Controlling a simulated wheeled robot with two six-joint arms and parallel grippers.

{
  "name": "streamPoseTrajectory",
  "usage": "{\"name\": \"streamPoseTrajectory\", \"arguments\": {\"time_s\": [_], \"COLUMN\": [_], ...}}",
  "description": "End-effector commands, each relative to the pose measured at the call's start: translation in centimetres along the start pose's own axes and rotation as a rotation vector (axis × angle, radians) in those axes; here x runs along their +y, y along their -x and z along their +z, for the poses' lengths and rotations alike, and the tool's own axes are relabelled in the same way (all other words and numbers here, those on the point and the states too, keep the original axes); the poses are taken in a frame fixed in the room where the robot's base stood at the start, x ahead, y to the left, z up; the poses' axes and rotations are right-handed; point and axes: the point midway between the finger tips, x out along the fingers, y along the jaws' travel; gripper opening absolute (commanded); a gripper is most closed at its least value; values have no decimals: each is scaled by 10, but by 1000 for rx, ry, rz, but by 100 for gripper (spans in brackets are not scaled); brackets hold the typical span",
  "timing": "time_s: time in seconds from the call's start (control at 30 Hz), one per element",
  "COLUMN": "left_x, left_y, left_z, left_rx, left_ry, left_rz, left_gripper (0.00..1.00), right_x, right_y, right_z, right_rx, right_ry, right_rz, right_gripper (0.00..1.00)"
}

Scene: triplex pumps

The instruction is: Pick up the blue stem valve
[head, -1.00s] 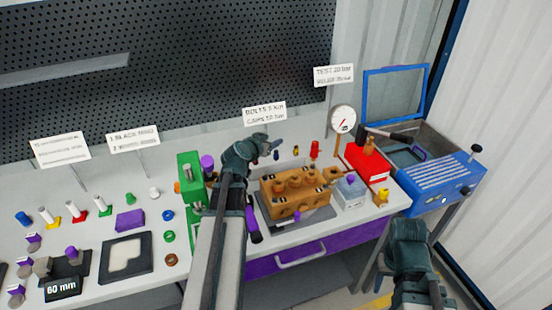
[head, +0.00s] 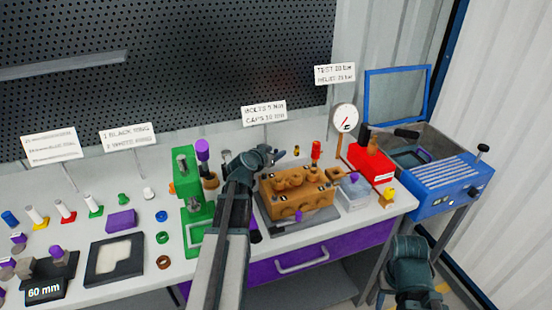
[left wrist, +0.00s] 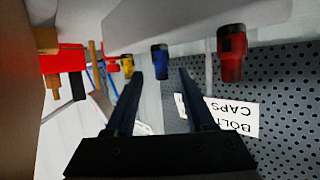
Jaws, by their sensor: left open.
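The blue stem valve (left wrist: 160,62) shows in the left wrist view, in line with the gap between my left fingertips and apparently just beyond them. My left gripper (left wrist: 160,76) is open with nothing in its jaws. In the head view my left gripper (head: 275,154) reaches over the bench behind the brown pump block (head: 292,200). I cannot make out the blue valve there; the gripper seems to cover it. My right gripper (head: 413,266) is low at the bench's front right, and its fingers are not clear.
In the left wrist view a red valve (left wrist: 232,52) stands right of the blue one and a yellow piece (left wrist: 127,66) left of it. A green press (head: 190,200) stands left of my left arm. A clear box (head: 354,192) and a gauge (head: 345,118) are to the right.

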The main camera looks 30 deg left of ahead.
Motion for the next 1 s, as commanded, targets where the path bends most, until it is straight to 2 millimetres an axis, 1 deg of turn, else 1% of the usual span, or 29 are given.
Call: {"name": "streamPoseTrajectory", "arguments": {"time_s": [0.03, 0.1, 0.2, 0.3, 0.47, 0.5, 0.57, 0.7, 0.77, 0.8, 1.0], "left_x": [-2, -1, -1, -1, 0, 0, 0, 0, 0, 0, 0], "left_y": [-18, -30, -43, -46, -44, -44, -44, -44, -44, -44, -44], "left_z": [3, 3, 2, 1, 0, 0, 0, 0, 0, 1, 0], "left_rx": [0, 0, 0, 0, 0, 0, 0, 0, 0, 0, 0], "left_ry": [-1, -1, -1, 0, 0, 0, 0, 0, 0, 0, 0], "left_rz": [2, 3, 1, 0, 0, 0, 0, 0, 0, 0, 0], "left_gripper": [54, 54, 54, 54, 54, 51, 40, 15, 4, 0, 0], "right_x": [-1, -1, -2, -2, -2, -2, -2, -2, -2, -2, -2], "right_y": [-9, -14, -18, -18, -17, -17, -17, -17, -17, -17, -17], "right_z": [-1, -1, -2, -2, -1, -1, -1, -1, -1, -1, -1], "right_rx": [0, 0, 0, 0, 0, 0, 0, 0, 0, 0, 0], "right_ry": [0, 0, 0, 0, 0, 0, 0, 0, 0, 0, 0], "right_rz": [0, 0, 0, 0, 0, 0, 0, 0, 0, 0, 0], "right_gripper": [50, 50, 50, 50, 50, 50, 50, 50, 50, 50, 50]}}
